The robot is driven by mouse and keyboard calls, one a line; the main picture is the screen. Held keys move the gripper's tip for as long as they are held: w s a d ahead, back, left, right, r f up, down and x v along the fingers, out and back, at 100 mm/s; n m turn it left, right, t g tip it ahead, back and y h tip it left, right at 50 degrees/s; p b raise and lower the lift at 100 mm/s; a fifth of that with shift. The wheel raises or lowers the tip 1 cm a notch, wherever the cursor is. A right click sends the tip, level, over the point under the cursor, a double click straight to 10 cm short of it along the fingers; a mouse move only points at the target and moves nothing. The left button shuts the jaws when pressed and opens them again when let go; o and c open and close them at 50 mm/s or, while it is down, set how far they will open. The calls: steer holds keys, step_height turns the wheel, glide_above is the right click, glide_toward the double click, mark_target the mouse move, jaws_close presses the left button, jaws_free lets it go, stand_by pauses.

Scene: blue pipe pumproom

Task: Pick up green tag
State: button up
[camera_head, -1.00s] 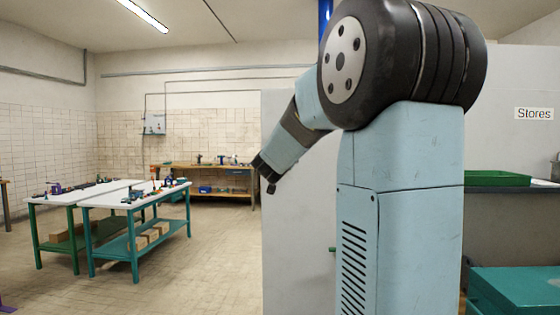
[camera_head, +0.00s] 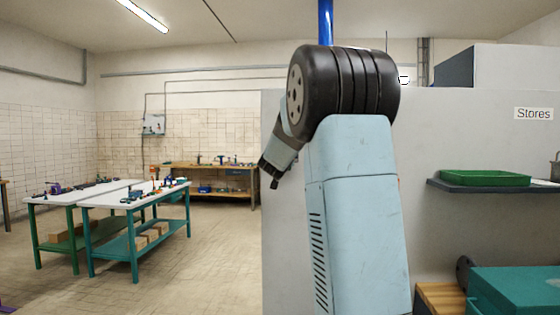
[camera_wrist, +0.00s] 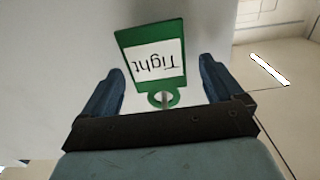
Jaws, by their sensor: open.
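The green tag (camera_wrist: 150,32) shows in the wrist view, with a white label that reads "Tight" upside down and a ring at its near end. It lies against a pale flat surface. My gripper (camera_wrist: 161,72) is open, with one blue finger on each side of the tag's ring end and clear gaps on both sides. I cannot tell whether the tag is fully between the fingers in depth. In the head view my gripper (camera_head: 266,180) is small, at the end of my arm, beside the grey wall panel; the tag is not visible there.
The grey panel (camera_head: 285,240) stands close beside my arm. On the right are a shelf with a green tray (camera_head: 485,178) and a teal box (camera_head: 520,290). Work tables (camera_head: 135,194) and a wooden bench (camera_head: 210,168) stand farther left, with open floor around them.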

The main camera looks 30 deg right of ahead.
steer(key=shift+c, duration=0.4)
steer(key=c, duration=1)
steer(key=shift+c, duration=0.2)
